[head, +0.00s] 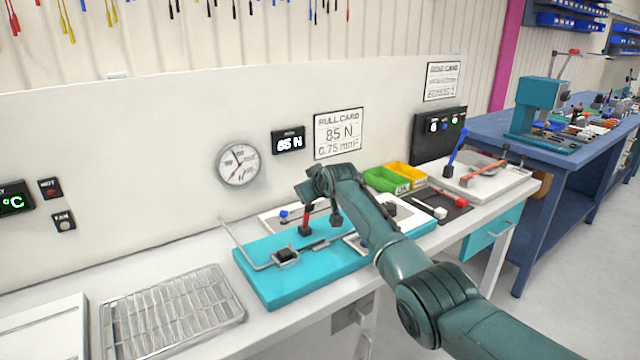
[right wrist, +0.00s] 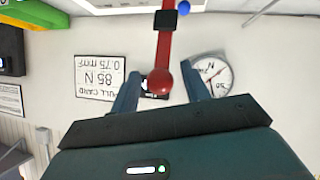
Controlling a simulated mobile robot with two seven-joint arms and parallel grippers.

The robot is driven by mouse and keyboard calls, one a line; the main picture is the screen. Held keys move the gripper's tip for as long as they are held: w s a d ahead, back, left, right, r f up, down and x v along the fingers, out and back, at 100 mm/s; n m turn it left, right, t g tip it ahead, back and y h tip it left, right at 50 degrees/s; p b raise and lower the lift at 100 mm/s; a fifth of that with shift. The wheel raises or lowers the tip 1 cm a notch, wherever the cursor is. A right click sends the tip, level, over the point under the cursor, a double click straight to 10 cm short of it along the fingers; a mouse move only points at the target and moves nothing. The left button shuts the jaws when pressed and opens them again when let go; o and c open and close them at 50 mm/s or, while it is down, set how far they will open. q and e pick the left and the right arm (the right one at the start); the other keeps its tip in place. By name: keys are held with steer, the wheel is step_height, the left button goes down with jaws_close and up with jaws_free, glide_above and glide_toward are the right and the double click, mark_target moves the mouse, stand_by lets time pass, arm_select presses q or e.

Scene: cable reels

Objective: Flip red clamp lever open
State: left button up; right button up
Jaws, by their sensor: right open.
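The red clamp lever (head: 307,216) stands upright near the back of the teal fixture (head: 300,262). In the right wrist view the lever (right wrist: 164,50) is a red bar with a round red knob, lying between the two fingers of my right gripper. My right gripper (right wrist: 160,90) is open, with a finger on each side of the knob and gaps showing beside it. In the head view the right gripper (head: 322,222) points down over the fixture, and its wrist partly covers the lever's top. The clamp's base is hard to make out. My left gripper is not in view.
A bent metal rod (head: 246,246) rises at the fixture's left. A wire rack (head: 170,310) lies left on the white bench. Green (head: 386,180) and yellow (head: 405,175) bins stand behind right. A white board with blue and orange levers (head: 490,184) lies farther right.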

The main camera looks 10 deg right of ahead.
steer(key=v, duration=1.3)
